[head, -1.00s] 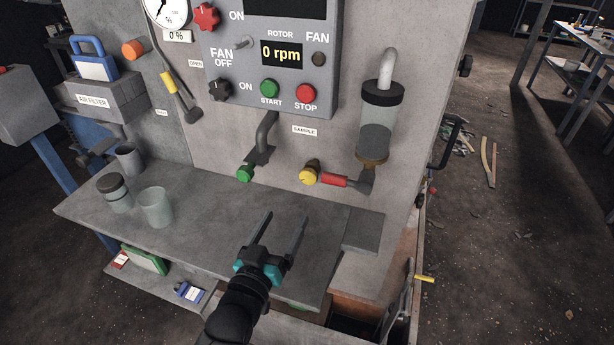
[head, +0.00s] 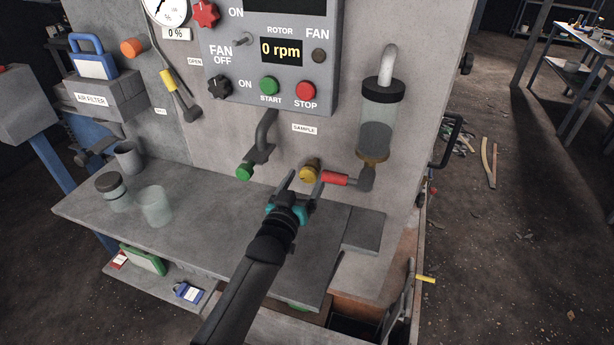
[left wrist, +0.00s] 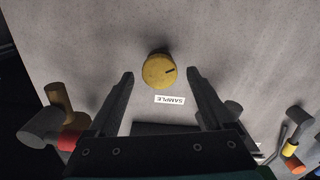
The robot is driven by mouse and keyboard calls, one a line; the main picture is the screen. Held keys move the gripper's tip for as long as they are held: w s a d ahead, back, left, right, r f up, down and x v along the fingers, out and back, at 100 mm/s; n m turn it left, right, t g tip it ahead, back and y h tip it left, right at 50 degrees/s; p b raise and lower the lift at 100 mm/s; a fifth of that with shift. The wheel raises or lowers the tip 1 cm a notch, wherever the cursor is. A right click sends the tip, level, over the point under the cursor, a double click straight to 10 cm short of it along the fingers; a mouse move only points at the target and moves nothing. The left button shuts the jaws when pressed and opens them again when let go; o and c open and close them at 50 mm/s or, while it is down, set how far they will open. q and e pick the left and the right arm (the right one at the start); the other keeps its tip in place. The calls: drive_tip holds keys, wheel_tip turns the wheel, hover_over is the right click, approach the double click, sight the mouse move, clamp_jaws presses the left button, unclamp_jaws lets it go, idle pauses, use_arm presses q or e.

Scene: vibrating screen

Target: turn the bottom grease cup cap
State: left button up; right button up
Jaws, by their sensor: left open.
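A round yellow cap (head: 308,172) with a dark mark sits low on the grey panel, below the SAMPLE label. I take it for the grease cup cap, though no label names it so. It also shows in the left wrist view (left wrist: 158,71), between the fingertips in the picture. My left gripper (head: 303,180) is open and empty, its fingers pointing at the panel just in front of the cap. In the left wrist view the gripper (left wrist: 160,74) has a finger on each side of the cap, with gaps. Contact does not show. My right gripper is out of view.
A red handle (head: 334,179) with a glass vessel (head: 380,118) stands just right of the cap. Jars (head: 155,205) stand on the shelf (head: 225,235) at left. START and STOP buttons are above.

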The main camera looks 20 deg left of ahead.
use_arm(q)
drive_tip(key=shift+w, duration=0.8)
clamp_jaws()
drive_tip(key=shift+m, duration=0.3)
drive_tip(key=shift+d+m+p, duration=0.1)
drive_tip(key=shift+m+p, duration=0.3)
drive_tip(key=shift+m, duration=2.2)
